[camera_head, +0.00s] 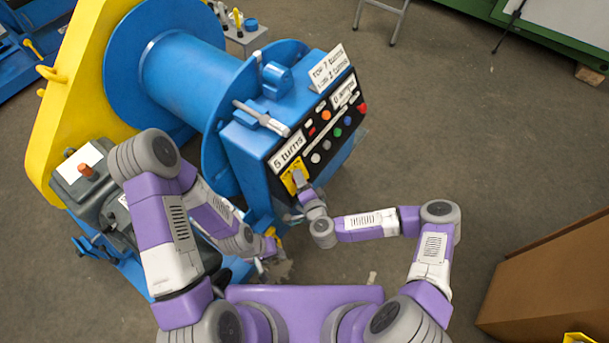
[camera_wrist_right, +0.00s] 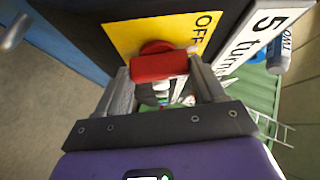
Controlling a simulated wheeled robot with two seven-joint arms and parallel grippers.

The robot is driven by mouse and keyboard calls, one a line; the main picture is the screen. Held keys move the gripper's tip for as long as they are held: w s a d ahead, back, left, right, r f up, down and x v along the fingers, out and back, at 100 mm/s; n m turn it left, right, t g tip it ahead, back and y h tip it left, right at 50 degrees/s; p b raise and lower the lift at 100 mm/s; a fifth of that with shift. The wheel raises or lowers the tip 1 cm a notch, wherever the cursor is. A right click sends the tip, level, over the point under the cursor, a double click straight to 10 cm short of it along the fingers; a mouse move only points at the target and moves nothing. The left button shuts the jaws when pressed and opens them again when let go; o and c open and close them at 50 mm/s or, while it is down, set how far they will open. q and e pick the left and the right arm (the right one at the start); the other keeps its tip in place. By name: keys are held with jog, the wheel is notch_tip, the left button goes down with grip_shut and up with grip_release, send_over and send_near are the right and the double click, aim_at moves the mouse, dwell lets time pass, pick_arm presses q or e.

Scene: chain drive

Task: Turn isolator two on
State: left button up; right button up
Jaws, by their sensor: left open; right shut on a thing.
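A yellow isolator plate (camera_wrist_right: 125,35) with the word OFF sits on the dark front panel of the blue machine. A red isolator handle (camera_wrist_right: 160,67) stands out from it. My right gripper (camera_wrist_right: 163,80) is shut on this handle, one finger on each side. In the head view the yellow plate (camera_head: 290,184) is at the panel's lower left, partly hidden by my right gripper (camera_head: 300,180). My left gripper (camera_head: 270,242) is open, low beside the blue machine, and is partly hard to make out. I cannot tell the isolator's number from the plate.
The "5 turns" sign (camera_head: 287,151) is just above the plate. Several coloured buttons and a "0 amps" sign (camera_head: 344,91) are farther along the panel. A large blue drum (camera_head: 180,75) and yellow guard (camera_head: 75,85) stand left. A brown box (camera_head: 550,285) is at right; the floor between is clear.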

jog(key=shift+w+a+r+m+g+h+p, duration=0.2)
jog(key=shift+m+g+p, duration=0.75)
jog(key=shift+m+p, duration=0.8)
jog(key=shift+s+d+r+m+g+h+p, duration=0.15)
jog(key=shift+m+g+h+p, duration=0.2)
jog(key=shift+m+g+p, duration=1.25)
jog(key=shift+w+a+r+m+g+h+p, duration=0.2)
jog(key=shift+m+p, duration=0.75)
jog(key=shift+p, duration=1.65)
jog(key=shift+d+f, duration=0.15)
jog(key=shift+f, duration=0.05)
jog(key=o, duration=1)
jog(key=shift+o, duration=0.2)
jog(key=p+v, duration=0.1)
jog(key=v, duration=0.6)
jog(key=shift+s+r, duration=0.2)
jog(key=shift+r, duration=0.05)
